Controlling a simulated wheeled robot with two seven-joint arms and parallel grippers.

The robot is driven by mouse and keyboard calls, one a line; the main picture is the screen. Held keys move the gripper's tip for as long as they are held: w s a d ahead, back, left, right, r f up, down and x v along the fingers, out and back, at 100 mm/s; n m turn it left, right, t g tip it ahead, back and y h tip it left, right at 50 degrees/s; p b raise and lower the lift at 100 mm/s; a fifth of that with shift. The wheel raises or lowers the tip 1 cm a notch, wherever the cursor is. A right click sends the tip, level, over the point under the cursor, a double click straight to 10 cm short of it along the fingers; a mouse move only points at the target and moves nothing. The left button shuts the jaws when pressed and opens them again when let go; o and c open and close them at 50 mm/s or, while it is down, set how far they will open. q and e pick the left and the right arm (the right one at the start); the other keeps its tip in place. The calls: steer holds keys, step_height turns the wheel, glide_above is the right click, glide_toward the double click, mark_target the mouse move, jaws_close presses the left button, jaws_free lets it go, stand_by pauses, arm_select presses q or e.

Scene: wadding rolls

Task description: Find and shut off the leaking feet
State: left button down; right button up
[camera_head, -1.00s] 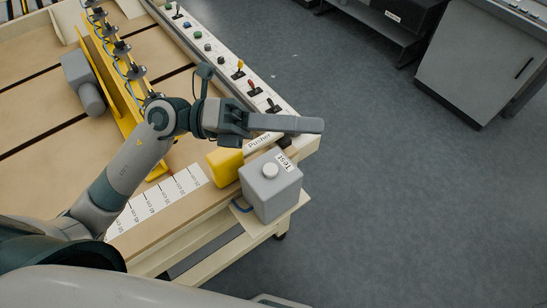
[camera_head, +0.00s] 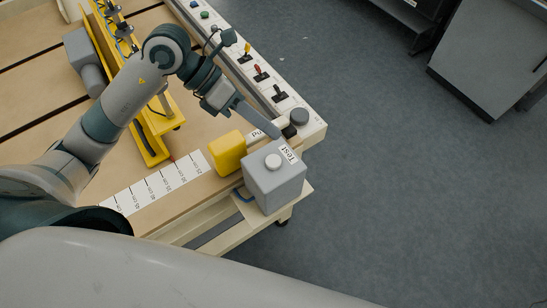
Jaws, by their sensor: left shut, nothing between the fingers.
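My left gripper (camera_head: 262,122) is shut and empty. It points down and to the right, with its tips just above and behind the grey box (camera_head: 273,185) labelled "Test". That box has a round white button (camera_head: 273,161) on top. The yellow beam (camera_head: 149,140) crosses the table and carries several dark feet (camera_head: 123,30) with blue hoses; my left arm hides part of the row. I cannot tell from this view whether any foot leaks. A control panel (camera_head: 315,123) with coloured buttons and levers, one red lever (camera_head: 261,71), runs along the table's right edge. My right gripper is not in view.
A yellow block (camera_head: 226,153) stands beside the test box. A partly hidden label, a grey round knob (camera_head: 299,117) and a white ruler strip (camera_head: 155,187) lie near the table (camera_head: 195,122) corner. A grey cabinet (camera_head: 490,62) stands at upper right; the floor between is clear.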

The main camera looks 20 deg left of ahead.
arm_select(q)
steer(key=b, duration=0.5)
glide_above(268, 159)
step_height(268, 159, down, 7)
steer(key=shift+f, duration=0.15)
steer(key=shift+f+b, duration=0.45)
steer(key=shift+f, duration=0.3)
stand_by(1.4)
steer(key=shift+f+b, duration=0.4)
steer(key=shift+b, duration=0.15)
steer(key=shift+f+b, duration=0.5)
stand_by(0.8)
steer(key=shift+r, duration=0.1)
steer(key=shift+r+p, duration=0.5)
steer(key=shift+r, duration=0.35)
